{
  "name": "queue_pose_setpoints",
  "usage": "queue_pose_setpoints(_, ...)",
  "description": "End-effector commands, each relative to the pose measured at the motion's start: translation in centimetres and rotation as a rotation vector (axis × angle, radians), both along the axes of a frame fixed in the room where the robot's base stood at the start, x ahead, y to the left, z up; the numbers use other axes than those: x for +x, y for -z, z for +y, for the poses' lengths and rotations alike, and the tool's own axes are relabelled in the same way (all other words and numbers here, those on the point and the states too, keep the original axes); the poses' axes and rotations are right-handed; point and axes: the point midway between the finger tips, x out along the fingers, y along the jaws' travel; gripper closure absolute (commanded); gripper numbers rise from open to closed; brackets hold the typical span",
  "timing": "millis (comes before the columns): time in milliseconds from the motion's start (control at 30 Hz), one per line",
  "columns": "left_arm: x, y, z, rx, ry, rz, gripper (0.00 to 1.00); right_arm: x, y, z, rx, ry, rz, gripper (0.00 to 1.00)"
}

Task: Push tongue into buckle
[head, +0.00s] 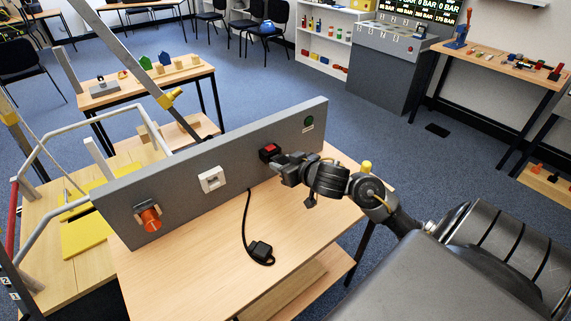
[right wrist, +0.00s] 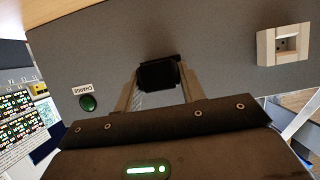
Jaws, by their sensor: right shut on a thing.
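The black buckle (head: 266,154) with a red button is mounted on the face of a grey upright panel (head: 105,203). My right gripper (head: 283,165) is right at the buckle, in front of the panel. In the right wrist view a black block (right wrist: 160,75) fills the space between the fingertips of my right gripper (right wrist: 158,88), close against the panel. The gripper is shut on a dark piece, which I take to be the tongue. The tongue itself is mostly hidden, and I cannot tell how deep it sits in the buckle. My left gripper is not in view.
A white socket (head: 212,179) and an orange knob (head: 150,219) are on the panel left of the buckle. A green button (head: 308,121) is at its right end. A black connector (head: 260,251) on a cable lies on the wooden table (head: 190,270), otherwise largely clear.

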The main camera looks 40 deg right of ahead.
Motion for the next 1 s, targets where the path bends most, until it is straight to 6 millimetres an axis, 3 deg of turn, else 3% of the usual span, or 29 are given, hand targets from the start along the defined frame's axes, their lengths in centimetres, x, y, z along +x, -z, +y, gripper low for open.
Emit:
queue_pose_setpoints(500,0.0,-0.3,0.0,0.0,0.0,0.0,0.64,1.2,0.0,0.0,0.001,0.0,-0.001,0.83)
queue_pose_setpoints(533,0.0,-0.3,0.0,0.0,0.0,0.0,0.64,1.2,0.0,0.0,0.001,0.0,-0.001,0.59)
queue_pose_setpoints(700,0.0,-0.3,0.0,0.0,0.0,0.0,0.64,1.2,0.0,0.0,0.0,0.0,0.0,0.37)
queue_pose_setpoints(1000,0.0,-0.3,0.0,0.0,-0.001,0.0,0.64,1.0,0.0,0.0,-0.001,0.0,0.001,0.35)
